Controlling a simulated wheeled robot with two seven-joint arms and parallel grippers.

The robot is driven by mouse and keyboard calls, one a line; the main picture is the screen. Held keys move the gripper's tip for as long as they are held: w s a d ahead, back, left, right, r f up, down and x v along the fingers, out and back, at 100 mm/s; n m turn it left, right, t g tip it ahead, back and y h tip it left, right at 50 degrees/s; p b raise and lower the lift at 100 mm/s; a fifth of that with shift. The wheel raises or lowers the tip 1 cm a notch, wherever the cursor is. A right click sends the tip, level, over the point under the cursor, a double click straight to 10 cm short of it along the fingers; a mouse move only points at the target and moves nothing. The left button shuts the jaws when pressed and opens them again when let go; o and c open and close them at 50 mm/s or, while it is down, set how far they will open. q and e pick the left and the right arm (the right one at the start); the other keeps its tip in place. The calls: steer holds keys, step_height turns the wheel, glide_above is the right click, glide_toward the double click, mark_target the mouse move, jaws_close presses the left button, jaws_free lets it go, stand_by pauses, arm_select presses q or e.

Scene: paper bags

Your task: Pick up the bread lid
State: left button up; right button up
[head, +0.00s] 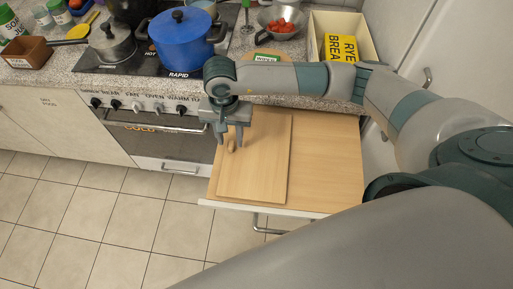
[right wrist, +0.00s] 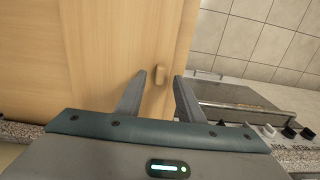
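The bread lid (head: 262,160) is a flat, light wooden board with a small wooden knob (head: 231,147) near its left edge. It lies on a pale wooden surface (head: 325,160) beside the stove. In the right wrist view the lid (right wrist: 105,45) fills the upper left, and its knob (right wrist: 161,75) shows between the fingertips. My right gripper (head: 229,143) points down at the knob with its fingers apart. The fingers (right wrist: 160,80) stand on either side of the knob with gaps visible; I cannot tell how far above it they are. My left gripper is not in view.
A blue pot (head: 182,42) and a grey pot (head: 111,43) stand on the stove. A box (head: 318,40) with a yellow rye bread bag (head: 343,47) and a bowl of red pieces (head: 282,27) sit at the back. Tiled floor (head: 120,215) is free in front.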

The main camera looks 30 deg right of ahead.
steer(key=shift+f, duration=1.1)
jaws_close()
